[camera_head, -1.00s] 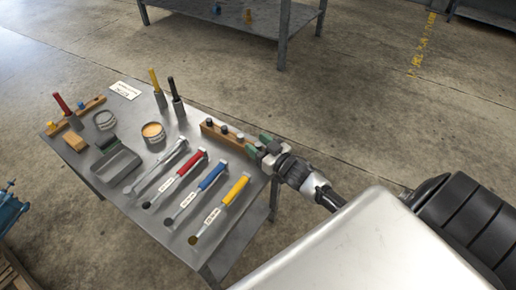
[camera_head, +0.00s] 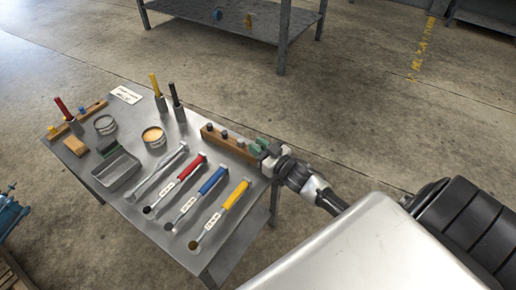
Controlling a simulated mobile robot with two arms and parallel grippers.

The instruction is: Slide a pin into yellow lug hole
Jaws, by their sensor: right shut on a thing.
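A wooden rack (camera_head: 228,147) on the metal table holds a row of small dark-topped pins (camera_head: 224,134). My left gripper is not in view.
A grey tray (camera_head: 103,182), two round tins (camera_head: 154,144), marker holders (camera_head: 179,113) and a white card (camera_head: 126,95) occupy the table's left and back. A shelf table (camera_head: 282,45) stands behind.

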